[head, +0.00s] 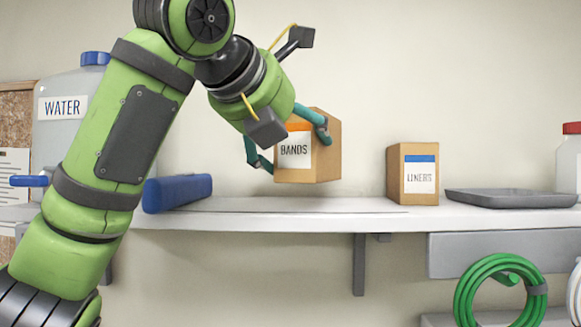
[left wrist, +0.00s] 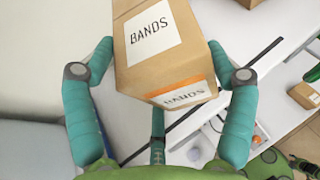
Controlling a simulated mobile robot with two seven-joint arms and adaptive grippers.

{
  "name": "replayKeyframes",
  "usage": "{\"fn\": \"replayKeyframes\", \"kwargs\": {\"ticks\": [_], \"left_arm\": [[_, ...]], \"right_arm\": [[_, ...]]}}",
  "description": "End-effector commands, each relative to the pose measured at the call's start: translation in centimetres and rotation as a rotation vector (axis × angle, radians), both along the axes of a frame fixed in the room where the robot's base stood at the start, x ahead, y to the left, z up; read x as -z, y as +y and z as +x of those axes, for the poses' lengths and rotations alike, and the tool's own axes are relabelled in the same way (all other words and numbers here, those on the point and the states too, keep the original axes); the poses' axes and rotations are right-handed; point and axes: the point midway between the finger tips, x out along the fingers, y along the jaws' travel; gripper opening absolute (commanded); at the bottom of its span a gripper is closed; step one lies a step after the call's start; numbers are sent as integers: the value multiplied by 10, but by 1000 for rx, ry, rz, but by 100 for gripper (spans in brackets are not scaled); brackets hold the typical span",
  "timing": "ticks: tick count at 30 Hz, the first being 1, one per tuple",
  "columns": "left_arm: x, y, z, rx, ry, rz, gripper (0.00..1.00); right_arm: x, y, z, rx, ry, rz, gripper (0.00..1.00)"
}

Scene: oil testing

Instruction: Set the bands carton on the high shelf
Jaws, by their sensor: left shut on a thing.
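The bands carton (head: 322,150) is a brown box with a white label and an orange stripe. The left wrist view shows the bands carton (left wrist: 165,50) between the fingers of my left gripper (left wrist: 160,75), with the shelf below. My right gripper is not in view.
A liners carton (head: 412,175) and a grey tray (head: 510,198) stand on the shelf to the right. A blue roll-like object (head: 178,193) and a water container (head: 70,115) are at the left. Shelf between the blue object and liners carton is clear. A green hose (head: 500,290) hangs below.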

Motion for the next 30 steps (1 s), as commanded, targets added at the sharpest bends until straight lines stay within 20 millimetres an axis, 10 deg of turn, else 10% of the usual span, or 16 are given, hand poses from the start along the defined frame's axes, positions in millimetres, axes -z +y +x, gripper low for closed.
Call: {"fn": "replayKeyframes", "kwargs": {"ticks": [8, 24, 25, 30], "left_arm": [[26, 0, 0, 1, -2, 0, 49], [42, 0, -1, 0, -3, 0, 49], [42, 0, -1, 0, -2, 0, 92], [41, 0, -1, 1, -2, 0, 100]], "right_arm": [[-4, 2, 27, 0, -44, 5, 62], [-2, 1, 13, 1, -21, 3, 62], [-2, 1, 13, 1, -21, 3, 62], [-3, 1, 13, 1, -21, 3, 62]]}}
